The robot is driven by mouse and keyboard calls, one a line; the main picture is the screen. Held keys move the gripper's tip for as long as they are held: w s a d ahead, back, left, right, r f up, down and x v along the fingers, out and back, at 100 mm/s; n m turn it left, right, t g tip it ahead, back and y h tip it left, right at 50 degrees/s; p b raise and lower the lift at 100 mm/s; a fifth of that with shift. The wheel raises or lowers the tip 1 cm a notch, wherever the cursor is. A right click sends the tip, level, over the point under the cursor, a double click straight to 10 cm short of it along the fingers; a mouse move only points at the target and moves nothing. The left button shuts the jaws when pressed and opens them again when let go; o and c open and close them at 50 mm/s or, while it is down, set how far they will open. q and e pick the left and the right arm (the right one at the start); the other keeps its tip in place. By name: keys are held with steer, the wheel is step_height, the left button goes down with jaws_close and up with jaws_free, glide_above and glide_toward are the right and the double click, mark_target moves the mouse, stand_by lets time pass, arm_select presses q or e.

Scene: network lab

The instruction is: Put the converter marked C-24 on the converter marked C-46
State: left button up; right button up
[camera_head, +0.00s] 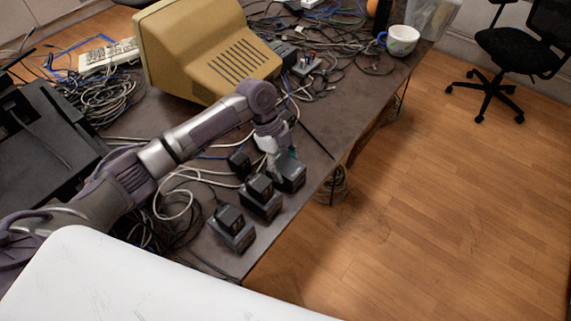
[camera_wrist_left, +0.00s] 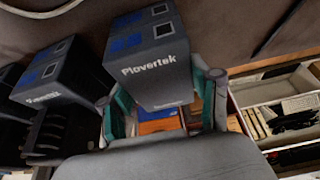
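Black converters stand near the table's edge in the head view. One is a single block (camera_head: 290,177) just below my left gripper (camera_head: 279,153). To its left, a smaller block (camera_head: 259,187) sits on a larger one (camera_head: 262,207). Nearer, another small block (camera_head: 229,218) sits on a larger one (camera_head: 237,238). A further small one (camera_head: 239,162) stands behind. In the left wrist view, the fingers are spread on both sides of a dark converter (camera_wrist_left: 155,72) lettered "Plovertek"; whether they press on it is unclear. I cannot read C-24 or C-46. My right gripper is out of view.
A beige monitor (camera_head: 205,50) and coiled cables (camera_head: 100,100) fill the back of the table (camera_head: 310,185). A black device (camera_head: 45,135) is at left, a white mug (camera_head: 402,40) at the far right corner. Pale cables lie close behind the converters.

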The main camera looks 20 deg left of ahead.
arm_select(q)
steer(key=o, duration=0.5)
steer(key=shift+c, duration=0.2)
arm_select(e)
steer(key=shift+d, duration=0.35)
arm_select(q)
steer(key=p+v, duration=0.9)
steer(key=v, duration=0.3)
steer(key=shift+r, duration=0.15)
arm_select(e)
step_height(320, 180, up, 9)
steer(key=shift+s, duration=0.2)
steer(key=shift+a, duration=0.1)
